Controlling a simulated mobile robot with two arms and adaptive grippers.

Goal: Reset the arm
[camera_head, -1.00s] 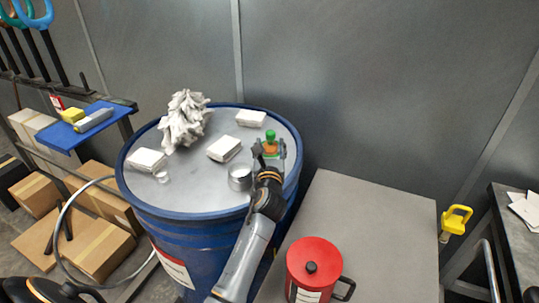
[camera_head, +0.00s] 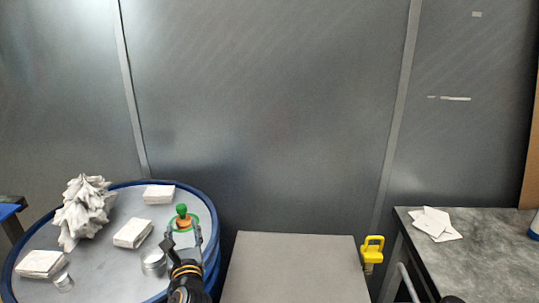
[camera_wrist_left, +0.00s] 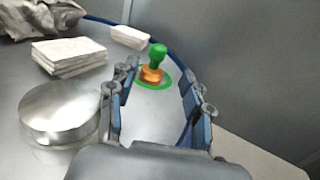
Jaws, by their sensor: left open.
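My left gripper (camera_head: 184,240) is open and empty above the right part of the blue drum's grey top (camera_head: 105,235). Its two fingers also show spread apart in the left wrist view (camera_wrist_left: 160,92). A small green and orange knob-shaped thing (camera_head: 182,217) stands upright on the drum top inside a green ring, just beyond the fingertips. In the wrist view that knob (camera_wrist_left: 155,60) appears between and past the fingers, apart from them. My right gripper is not in view.
A round metal tin (camera_wrist_left: 60,112) sits left of the gripper. White blocks (camera_head: 133,233) and a crumpled white heap (camera_head: 84,210) share the drum top. A grey box top (camera_head: 295,270), a yellow-handled thing (camera_head: 372,250) and a dark table (camera_head: 480,250) lie to the right.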

